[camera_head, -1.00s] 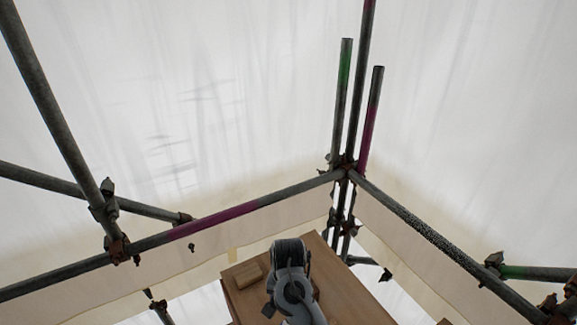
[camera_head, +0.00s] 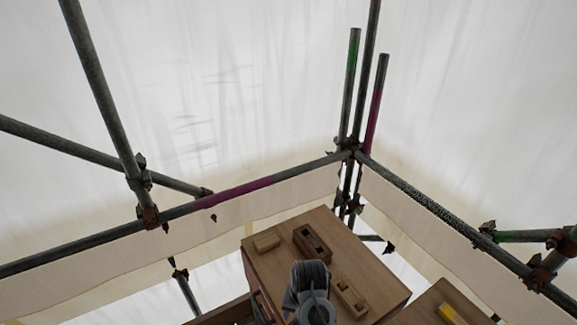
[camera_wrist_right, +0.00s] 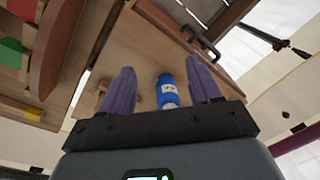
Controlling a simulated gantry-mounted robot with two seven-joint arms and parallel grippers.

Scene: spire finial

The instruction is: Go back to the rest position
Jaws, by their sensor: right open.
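My right gripper (camera_wrist_right: 161,72) shows in the right wrist view with its two purple fingers apart. A blue bottle-like thing with a white label (camera_wrist_right: 168,92) appears between and beyond the fingers, with gaps on both sides. I cannot tell how far it is from them. In the head view a grey arm part of mine (camera_head: 310,292) rises at the bottom centre, in front of a wooden cabinet (camera_head: 375,268). No gripper fingers show in that view, and my left gripper is not seen.
Scaffold poles (camera_head: 100,90) stand around. The wrist view shows a black handle (camera_wrist_right: 202,42) and red (camera_wrist_right: 12,52) and green pieces.

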